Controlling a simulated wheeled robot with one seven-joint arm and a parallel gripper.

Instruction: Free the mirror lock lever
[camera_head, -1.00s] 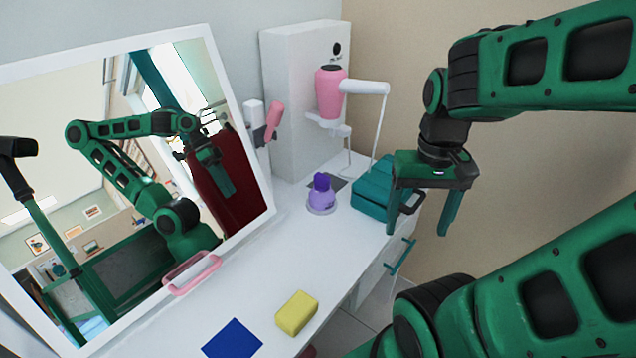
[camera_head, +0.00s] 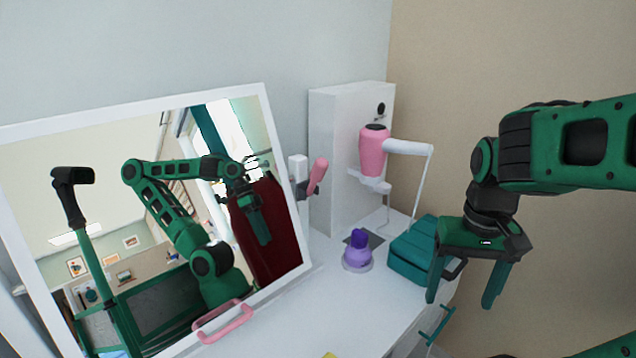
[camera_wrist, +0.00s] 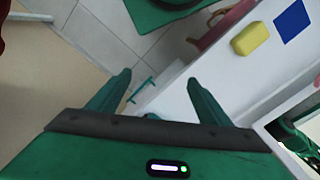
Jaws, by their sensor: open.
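A large mirror with a white frame (camera_head: 150,109) leans on the white counter at the left of the head view. A pink looped handle (camera_head: 229,326) is at its bottom edge. A pink lever-like handle (camera_head: 318,174) on a white bracket (camera_head: 298,168) stands just right of the frame. I cannot tell which pink part is the lock lever. My gripper (camera_head: 461,300) is open and empty, fingers down, in the right of the head view, apart from both pink parts. The wrist view shows its two spread fingers (camera_wrist: 158,77) with nothing between them.
A pink hair dryer (camera_head: 373,152) hangs on a white cabinet (camera_head: 335,150). The wrist view shows a yellow block (camera_wrist: 249,40) and a blue square (camera_wrist: 291,20).

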